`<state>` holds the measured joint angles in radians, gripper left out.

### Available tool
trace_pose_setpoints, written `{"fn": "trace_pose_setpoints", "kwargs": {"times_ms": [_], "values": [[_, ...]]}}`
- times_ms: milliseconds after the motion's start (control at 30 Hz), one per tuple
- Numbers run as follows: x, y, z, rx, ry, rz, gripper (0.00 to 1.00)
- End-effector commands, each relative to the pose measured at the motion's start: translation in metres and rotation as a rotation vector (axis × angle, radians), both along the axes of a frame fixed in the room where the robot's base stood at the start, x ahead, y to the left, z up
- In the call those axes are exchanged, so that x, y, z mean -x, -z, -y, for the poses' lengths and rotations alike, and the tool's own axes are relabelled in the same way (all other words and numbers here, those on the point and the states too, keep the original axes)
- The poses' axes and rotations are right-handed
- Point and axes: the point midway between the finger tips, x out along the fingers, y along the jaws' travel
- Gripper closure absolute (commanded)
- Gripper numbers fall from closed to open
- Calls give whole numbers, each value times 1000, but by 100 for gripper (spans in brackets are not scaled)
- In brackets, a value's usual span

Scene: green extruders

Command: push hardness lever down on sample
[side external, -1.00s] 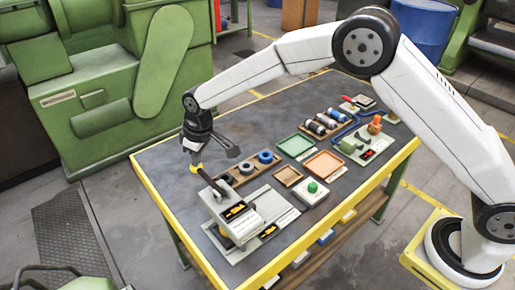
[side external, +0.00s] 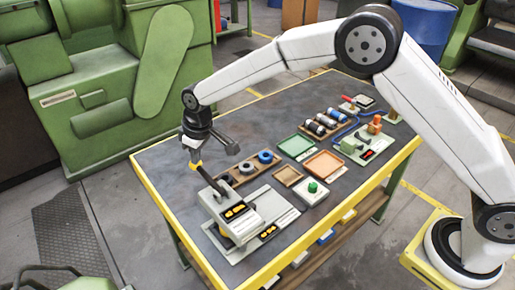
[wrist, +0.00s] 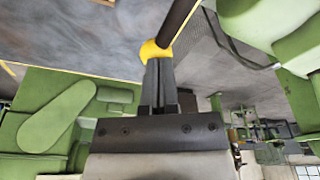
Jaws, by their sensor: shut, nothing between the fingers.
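The hardness tester (side external: 240,215) is a pale grey block with lit orange displays at the near left of the table. Its dark lever (side external: 211,182) slants up and left from the tester to a yellow knob (side external: 195,166). My gripper (side external: 194,155) is shut and empty, pointing down just above the knob. In the wrist view my dark fingers (wrist: 158,62) reach the yellow knob (wrist: 151,50) and seem to touch it. The lever rod (wrist: 177,22) runs up from it. I cannot make out a sample in the tester.
Behind the tester stands a wooden holder (side external: 232,181) with blue and dark rings. A box with a green button (side external: 312,188), a green tray (side external: 295,145) and an orange tray (side external: 324,163) lie to the right. The grey table (side external: 170,165) is bare left of the tester.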

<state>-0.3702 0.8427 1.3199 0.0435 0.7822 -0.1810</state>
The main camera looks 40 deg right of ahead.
Motion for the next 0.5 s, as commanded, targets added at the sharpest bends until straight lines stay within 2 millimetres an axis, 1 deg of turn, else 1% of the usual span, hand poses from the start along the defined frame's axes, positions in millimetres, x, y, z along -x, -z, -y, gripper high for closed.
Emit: {"fn": "trace_pose_setpoints", "kwargs": {"times_ms": [33, 300, 500], "values": [[0, -6, 0, -1, 0, 2, 100], [0, -29, 0, 0, 0, 2, 100], [0, -36, 0, 1, 0, 0, 100]]}}
